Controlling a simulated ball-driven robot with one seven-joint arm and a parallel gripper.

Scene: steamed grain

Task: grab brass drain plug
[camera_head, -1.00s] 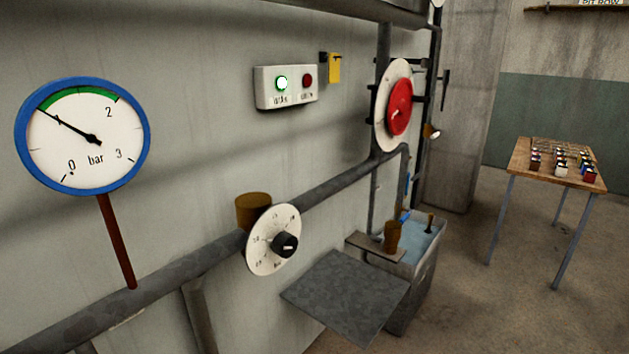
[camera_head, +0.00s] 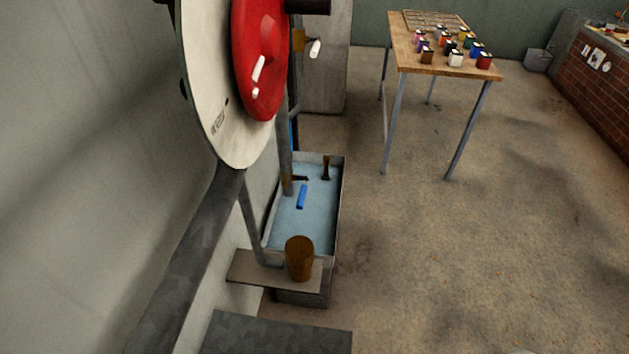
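A grey trough (camera_head: 340,205) with pale blue water stands low against the wall. A small dark brownish upright piece (camera_head: 326,168) stands at its far end; it may be the brass drain plug, but it is too small to be sure. A blue piece (camera_head: 302,196) shows over the water, near a small dark fitting on the pipe. I cannot make out any other plug; the trough's bottom is not clear. My gripper is not in view.
A brown cup (camera_head: 300,258) stands on a small shelf (camera_head: 247,268) at the trough's near end. A dark grey plate (camera_head: 280,336) lies nearer. A wooden table (camera_head: 408,50) holds small jars. The floor between is clear.

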